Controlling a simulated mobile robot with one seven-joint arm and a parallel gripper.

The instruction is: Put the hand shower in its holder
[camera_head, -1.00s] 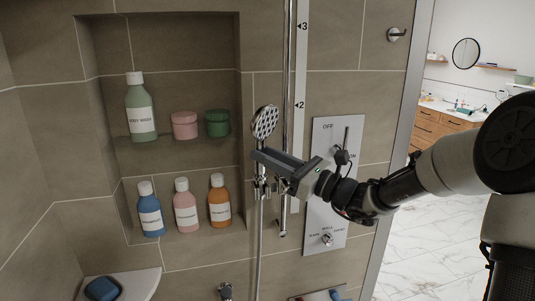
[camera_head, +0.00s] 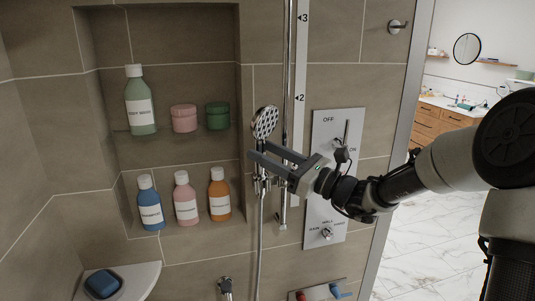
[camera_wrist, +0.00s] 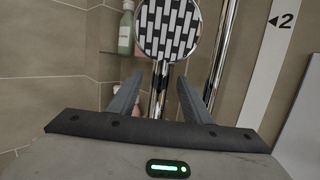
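The hand shower has a round chrome head with a dark-and-light face (camera_head: 264,122) and stands upright beside the wall rail. Its head and handle also show in the wrist view (camera_wrist: 158,88). My gripper (camera_head: 257,151) reaches in from the right at handle height, just below the head. In the wrist view my gripper (camera_wrist: 160,80) has its two fingers apart, one on each side of the handle, with gaps visible. The chrome holder (camera_head: 262,185) is just below my gripper, at the handle's lower end. I cannot tell how fully the handle sits in it.
The chrome rail (camera_head: 290,60) and a numbered strip (camera_head: 300,70) run close behind my gripper. A control panel (camera_head: 322,215) is right of it. A niche at left holds several bottles and two jars (camera_head: 184,118). The hose (camera_head: 260,245) hangs below.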

